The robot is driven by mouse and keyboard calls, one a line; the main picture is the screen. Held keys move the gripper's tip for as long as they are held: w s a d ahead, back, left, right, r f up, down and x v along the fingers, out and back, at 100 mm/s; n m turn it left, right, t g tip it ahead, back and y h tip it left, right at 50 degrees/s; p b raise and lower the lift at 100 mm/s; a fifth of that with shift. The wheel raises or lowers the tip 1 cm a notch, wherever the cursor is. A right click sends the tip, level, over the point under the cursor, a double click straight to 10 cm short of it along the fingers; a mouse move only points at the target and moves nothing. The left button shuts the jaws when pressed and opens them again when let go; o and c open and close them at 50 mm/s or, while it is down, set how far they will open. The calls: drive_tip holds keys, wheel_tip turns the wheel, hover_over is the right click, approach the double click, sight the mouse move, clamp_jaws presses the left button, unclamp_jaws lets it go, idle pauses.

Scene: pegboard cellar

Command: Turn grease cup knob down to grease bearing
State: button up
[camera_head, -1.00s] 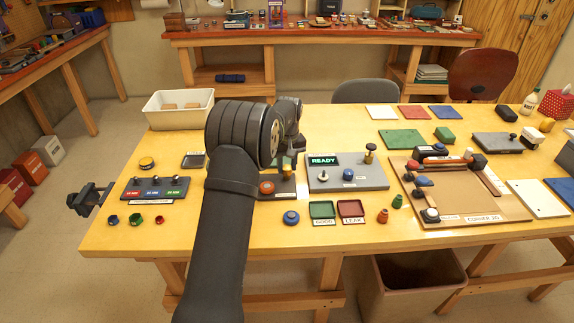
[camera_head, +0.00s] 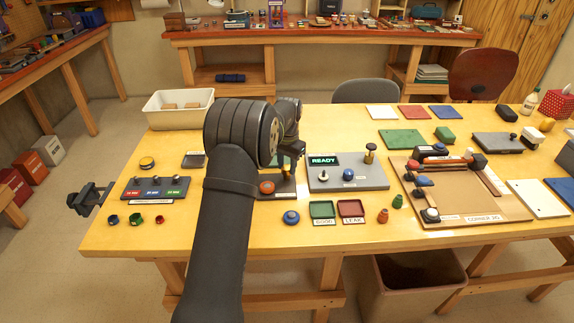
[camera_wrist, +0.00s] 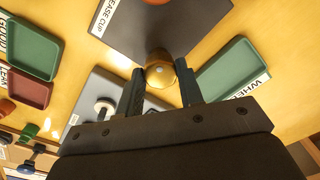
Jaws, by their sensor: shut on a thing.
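In the wrist view a rounded brass knob (camera_wrist: 159,68) sits between the two dark fingers of my gripper (camera_wrist: 161,78), which is shut on it. Behind it is a dark grey plate (camera_wrist: 165,25) with a partly visible label ending in "EASE CUP". The knob overlaps the plate's edge; whether it touches the plate I cannot tell. In the head view my gripper (camera_head: 291,150) shows just right of my forearm, above a dark plate (camera_head: 284,190) with an orange-red button (camera_head: 267,187).
A grey READY station (camera_head: 345,180) stands close on the right. A green GOOD tray (camera_head: 321,209) and a red LEAK tray (camera_head: 351,208) lie in front of it, beside a blue knob (camera_head: 291,217). In the wrist view another green tray (camera_wrist: 228,75) lies close on the right.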

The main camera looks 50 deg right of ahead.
sight(287, 168)
drive_tip(key=m, duration=0.6)
drive_tip(key=shift+m, duration=0.3)
idle(0.4)
drive_tip(key=o, duration=1)
drive_tip(key=shift+r, duration=0.1)
wheel_tip(287, 168, up, 17)
drive_tip(key=shift+s+r, duration=0.15)
drive_tip(key=shift+a, duration=0.1)
drive_tip(key=f, duration=1.7)
drive_tip(key=shift+w+f, duration=0.2)
drive_tip(key=shift+f, duration=0.05)
drive_tip(key=shift+r, duration=0.15)
